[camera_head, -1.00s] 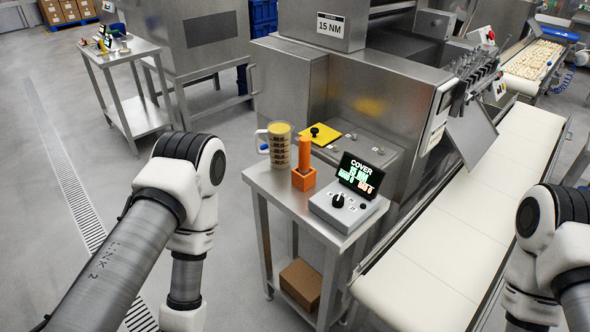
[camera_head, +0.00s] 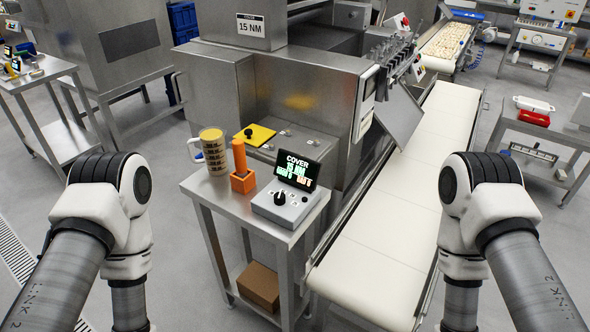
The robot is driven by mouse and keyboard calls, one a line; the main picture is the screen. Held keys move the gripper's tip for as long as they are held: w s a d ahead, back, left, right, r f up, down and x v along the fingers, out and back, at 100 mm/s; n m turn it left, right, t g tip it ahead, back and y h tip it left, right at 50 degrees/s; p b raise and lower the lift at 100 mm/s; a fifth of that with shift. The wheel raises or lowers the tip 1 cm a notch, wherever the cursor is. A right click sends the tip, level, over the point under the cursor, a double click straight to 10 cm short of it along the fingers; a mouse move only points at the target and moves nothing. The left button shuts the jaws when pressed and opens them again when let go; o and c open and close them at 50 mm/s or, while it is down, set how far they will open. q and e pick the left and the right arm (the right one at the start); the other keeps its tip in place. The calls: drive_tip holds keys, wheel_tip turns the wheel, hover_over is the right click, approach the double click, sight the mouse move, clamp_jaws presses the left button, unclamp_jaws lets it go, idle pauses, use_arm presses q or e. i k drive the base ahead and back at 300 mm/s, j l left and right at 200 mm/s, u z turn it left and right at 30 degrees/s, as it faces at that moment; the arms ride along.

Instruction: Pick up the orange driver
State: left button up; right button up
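The orange driver (camera_head: 239,155) stands upright in an orange square holder (camera_head: 242,182) on a small steel table (camera_head: 222,199). Only its handle shows; its lower end is hidden in the holder. My left and right arms show at the two sides of the view, with their lower parts running out of the bottom edge. Neither gripper is in view. Both arms are apart from the table and the driver.
A mug (camera_head: 212,150) stands left of the holder, and a grey box with knob and display (camera_head: 284,204) stands right of it. A white conveyor belt (camera_head: 395,220) runs along the right. A cardboard box (camera_head: 259,284) sits on the lower shelf. A machine stands behind.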

sight(238, 146)
drive_tip(key=i+l+u, duration=0.3)
drive_tip(key=l, duration=0.35)
drive_tip(key=l+u, duration=0.3)
drive_tip(key=l, duration=0.35)
drive_tip(key=l+u, duration=0.3)
drive_tip(key=l, duration=0.4)
drive_tip(key=i+j+z, duration=0.1)
drive_tip(key=j, duration=0.2)
drive_tip(key=i+j+z, duration=0.25)
drive_tip(key=j, duration=0.35)
drive_tip(key=i+j+z, duration=0.15)
drive_tip(key=j, duration=0.2)
